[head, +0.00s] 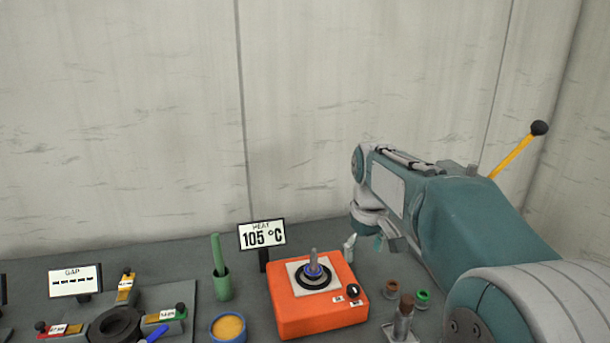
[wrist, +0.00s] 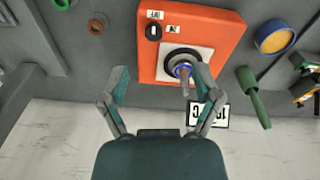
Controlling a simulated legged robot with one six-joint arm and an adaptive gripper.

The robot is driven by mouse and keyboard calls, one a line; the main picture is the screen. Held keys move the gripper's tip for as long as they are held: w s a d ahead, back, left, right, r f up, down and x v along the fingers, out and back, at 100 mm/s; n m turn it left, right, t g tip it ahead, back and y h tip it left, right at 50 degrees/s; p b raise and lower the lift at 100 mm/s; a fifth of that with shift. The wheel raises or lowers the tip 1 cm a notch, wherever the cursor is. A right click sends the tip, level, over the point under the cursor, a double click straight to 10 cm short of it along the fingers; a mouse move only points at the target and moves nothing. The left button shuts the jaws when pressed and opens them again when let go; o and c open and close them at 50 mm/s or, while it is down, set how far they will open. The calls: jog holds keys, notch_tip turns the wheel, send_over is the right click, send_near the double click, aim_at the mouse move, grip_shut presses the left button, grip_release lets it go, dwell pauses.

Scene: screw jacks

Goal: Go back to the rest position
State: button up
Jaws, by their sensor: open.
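My gripper (head: 365,243) hangs from my arm just right of the orange heater box in the head view. In the wrist view my gripper (wrist: 160,90) has its two fingers spread wide with nothing between them that it holds. The orange heater box (head: 322,318) has a white top plate, a dark ring with a blue collar and a grey pin (head: 314,258) standing in it. The box also shows in the wrist view (wrist: 214,30), with the pin (wrist: 185,88) near the right finger in the picture.
A display (head: 262,236) reads 105 °C behind the box. A green cup with a green rod (head: 221,285) and a blue-rimmed yellow pot (head: 228,328) stand left. A dark hub with colored-handled levers (head: 115,323) is farther left. Small brown and green pots (head: 422,299) stand right. A wall closes the back.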

jog(key=s+f+m+t, duration=0.3)
jog(key=s+m+t, duration=0.1)
jog(key=s, duration=2.1)
jog(key=shift+s+t, duration=0.15)
jog(key=shift+t, duration=0.15)
jog(key=shift+d, duration=0.1)
